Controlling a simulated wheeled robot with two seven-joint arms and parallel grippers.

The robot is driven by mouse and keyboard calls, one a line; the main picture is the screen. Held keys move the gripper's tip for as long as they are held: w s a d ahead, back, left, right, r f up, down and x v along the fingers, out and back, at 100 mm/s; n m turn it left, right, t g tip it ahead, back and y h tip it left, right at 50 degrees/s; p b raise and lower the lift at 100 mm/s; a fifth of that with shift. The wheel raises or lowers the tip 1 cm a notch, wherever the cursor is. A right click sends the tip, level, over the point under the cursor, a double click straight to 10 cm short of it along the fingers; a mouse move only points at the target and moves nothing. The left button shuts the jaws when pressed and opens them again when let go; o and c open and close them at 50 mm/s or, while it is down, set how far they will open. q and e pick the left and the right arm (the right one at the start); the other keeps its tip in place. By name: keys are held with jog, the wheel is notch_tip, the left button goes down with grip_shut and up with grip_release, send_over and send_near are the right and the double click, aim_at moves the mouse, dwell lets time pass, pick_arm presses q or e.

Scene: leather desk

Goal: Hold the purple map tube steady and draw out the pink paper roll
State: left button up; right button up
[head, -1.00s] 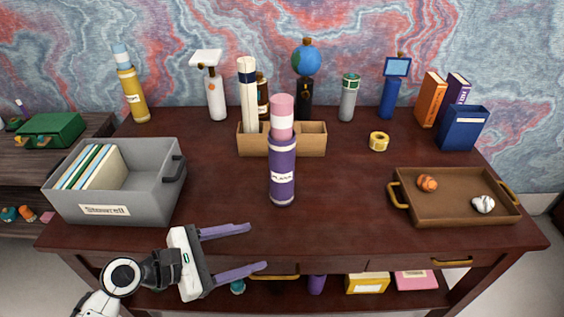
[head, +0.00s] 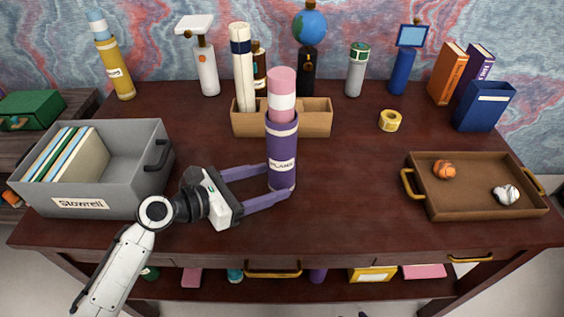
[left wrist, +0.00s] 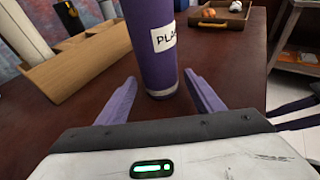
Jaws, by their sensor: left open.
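The purple map tube (head: 282,150) stands upright on the desk, with a white label reading PLANS. The pink paper roll (head: 281,82), with a white band, sticks up out of its top. My left gripper (head: 278,181) is open, its fingers low around the tube's lower part. In the left wrist view the tube (left wrist: 152,45) stands between and just ahead of the spread fingers (left wrist: 162,92); its top and the roll are out of frame. Dark fingers, seemingly my right gripper (left wrist: 296,114), show at the right edge there; their opening is unclear.
A wooden holder (head: 315,125) with a white roll stands just behind the tube. A grey bin (head: 125,190) with files is at the left. A brown tray (head: 465,207) with two small objects is at the right. Desk between tube and tray is clear.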

pick_arm(q)
jog(key=shift+x, duration=1.7)
pick_arm(e)
jog(key=shift+w+r, duration=0.15)
jog(key=shift+r, duration=0.2)
pick_arm(q)
jog(key=c, duration=0.7)
